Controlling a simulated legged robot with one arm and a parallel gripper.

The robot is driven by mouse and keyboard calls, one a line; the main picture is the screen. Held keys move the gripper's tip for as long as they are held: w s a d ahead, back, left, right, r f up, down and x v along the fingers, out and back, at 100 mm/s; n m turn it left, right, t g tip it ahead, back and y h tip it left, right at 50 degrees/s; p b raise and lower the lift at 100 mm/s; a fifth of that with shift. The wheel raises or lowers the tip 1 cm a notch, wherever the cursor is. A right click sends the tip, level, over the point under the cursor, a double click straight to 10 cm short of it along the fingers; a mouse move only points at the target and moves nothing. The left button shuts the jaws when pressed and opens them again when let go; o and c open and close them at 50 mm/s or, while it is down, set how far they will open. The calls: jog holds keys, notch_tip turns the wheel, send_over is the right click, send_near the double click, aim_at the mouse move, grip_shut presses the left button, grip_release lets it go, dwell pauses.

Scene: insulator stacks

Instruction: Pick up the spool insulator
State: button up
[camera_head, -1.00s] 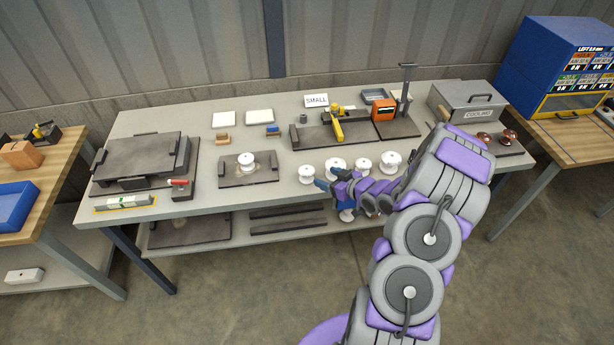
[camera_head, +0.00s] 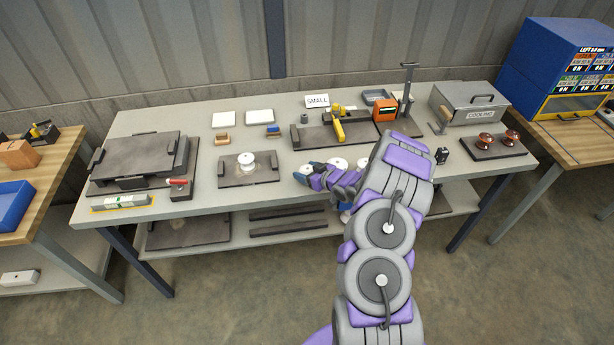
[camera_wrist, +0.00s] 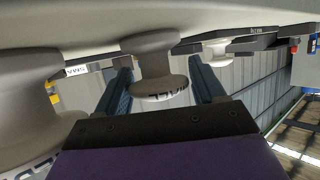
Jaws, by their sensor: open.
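White spool insulators stand in a row on the grey table; one spool (camera_head: 338,163) and another (camera_head: 362,163) show behind my arm, and the leftmost spool (camera_head: 305,169) is partly hidden by my gripper (camera_head: 300,178). A further white spool (camera_head: 247,160) stands on a dark plate (camera_head: 233,178) to the left. The wrist view appears upside down. There, a spool (camera_wrist: 155,65) with dark lettering on its flange lies between the two open fingers (camera_wrist: 162,66), with gaps visible at both sides. A larger, nearer spool (camera_wrist: 25,105) is at the left, and a small one (camera_wrist: 217,50) farther off.
A yellow-handled tool (camera_head: 338,128) on a dark base and an orange box (camera_head: 385,111) stand behind the row. A grey cooling box (camera_head: 470,103) and brown insulators (camera_head: 487,140) are at the right. A dark press (camera_head: 140,160) is at the left.

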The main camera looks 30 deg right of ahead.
jog(key=shift+w+f, duration=0.25)
jog(key=shift+w, duration=0.6)
jog(key=shift+a, duration=0.1)
jog(key=c, duration=0.8)
jog(key=shift+c, duration=0.2)
